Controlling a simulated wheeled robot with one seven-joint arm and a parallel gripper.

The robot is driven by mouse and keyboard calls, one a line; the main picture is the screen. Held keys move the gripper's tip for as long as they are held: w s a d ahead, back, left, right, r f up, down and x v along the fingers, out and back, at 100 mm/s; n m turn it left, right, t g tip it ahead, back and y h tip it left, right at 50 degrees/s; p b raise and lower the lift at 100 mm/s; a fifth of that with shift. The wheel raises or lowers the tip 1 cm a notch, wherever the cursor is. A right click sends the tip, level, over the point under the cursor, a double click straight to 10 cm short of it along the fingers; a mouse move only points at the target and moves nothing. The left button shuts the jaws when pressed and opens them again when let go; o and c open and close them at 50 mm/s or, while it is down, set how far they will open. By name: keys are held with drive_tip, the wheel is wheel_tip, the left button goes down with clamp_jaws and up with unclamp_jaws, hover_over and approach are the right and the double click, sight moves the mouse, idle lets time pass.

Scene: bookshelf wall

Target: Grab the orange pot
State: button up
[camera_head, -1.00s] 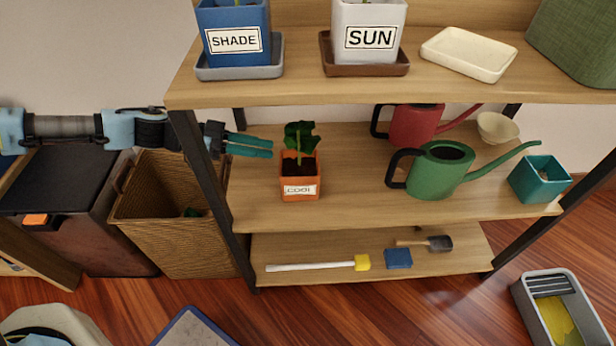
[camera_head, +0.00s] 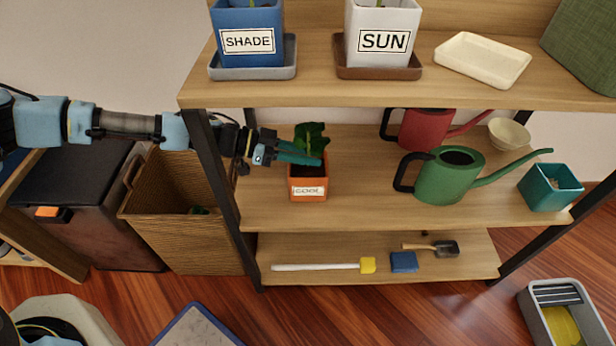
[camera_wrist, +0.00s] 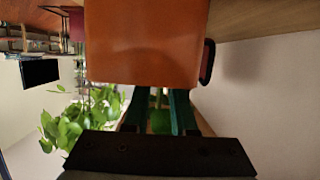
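The orange pot (camera_head: 308,187) stands upright at the left of the middle shelf, with a white label and a leafy plant (camera_head: 311,138). My gripper (camera_head: 311,159) reaches in from the left, its teal fingers at the pot's rim by the plant's base. In the wrist view the orange pot (camera_wrist: 143,45) fills the top middle and hides the fingertips. The two fingers of my gripper (camera_wrist: 160,96) stand apart, with some green between them. I cannot tell whether they touch the pot or plant.
The left shelf post (camera_head: 213,165) is close to my arm. The top shelf (camera_head: 440,85) is above the pot. A green watering can (camera_head: 446,183) and a red one (camera_head: 417,128) stand to the right. Bare shelf lies between the pot and the green can.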

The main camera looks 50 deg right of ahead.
clamp_jaws()
drive_tip(key=shift+r, duration=0.1)
idle(1.2)
